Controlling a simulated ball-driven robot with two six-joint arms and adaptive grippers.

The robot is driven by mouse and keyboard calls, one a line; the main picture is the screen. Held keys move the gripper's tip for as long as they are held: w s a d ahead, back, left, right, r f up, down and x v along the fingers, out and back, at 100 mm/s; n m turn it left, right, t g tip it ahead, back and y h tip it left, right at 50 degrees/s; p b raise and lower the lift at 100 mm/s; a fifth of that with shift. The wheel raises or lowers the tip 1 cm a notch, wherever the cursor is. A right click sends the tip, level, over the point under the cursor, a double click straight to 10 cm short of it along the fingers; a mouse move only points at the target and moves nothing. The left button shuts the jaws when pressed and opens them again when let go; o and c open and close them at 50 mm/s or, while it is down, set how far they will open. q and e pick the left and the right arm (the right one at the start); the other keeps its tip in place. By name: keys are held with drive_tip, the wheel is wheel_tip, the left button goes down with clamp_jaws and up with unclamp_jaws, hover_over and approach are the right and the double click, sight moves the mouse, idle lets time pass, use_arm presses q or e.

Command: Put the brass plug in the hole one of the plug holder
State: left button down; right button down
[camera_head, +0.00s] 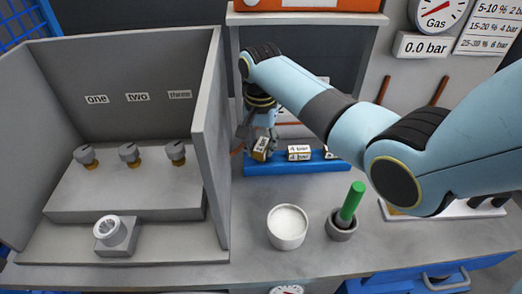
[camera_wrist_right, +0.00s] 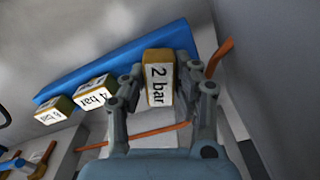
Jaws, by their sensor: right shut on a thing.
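My right gripper (camera_head: 259,141) is shut on a brass-sided block with a white "2 bar" label (camera_wrist_right: 158,80). The block (camera_head: 261,150) is tilted at the left end of a long blue holder (camera_head: 270,169). In the wrist view the block sits between both fingers, in front of the holder (camera_wrist_right: 125,62); I cannot tell whether it touches the holder. A "4 bar" block (camera_head: 299,153) and another block, partly behind my arm, sit on the holder. Which item is the plug holder is not clear, and no open holes show. My left gripper is not in view.
A grey open enclosure (camera_head: 211,140) at left has grey, brass-based knobs (camera_head: 130,152) under labels one, two and three, with a grey fitting (camera_head: 115,234) in front. A white cup (camera_head: 287,226) and a mortar (camera_head: 341,226) with a green-handled pestle (camera_head: 351,203) stand on the bench.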

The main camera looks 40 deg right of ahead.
sight(261, 145)
drive_tip(key=shift+f, duration=1.1)
drive_tip(key=c, duration=1)
unclamp_jaws()
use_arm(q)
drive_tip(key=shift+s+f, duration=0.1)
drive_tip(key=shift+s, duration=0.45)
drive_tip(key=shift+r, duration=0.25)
use_arm(e)
wheel_tip(261, 145, up, 12)
drive_tip(key=shift+r, duration=0.2)
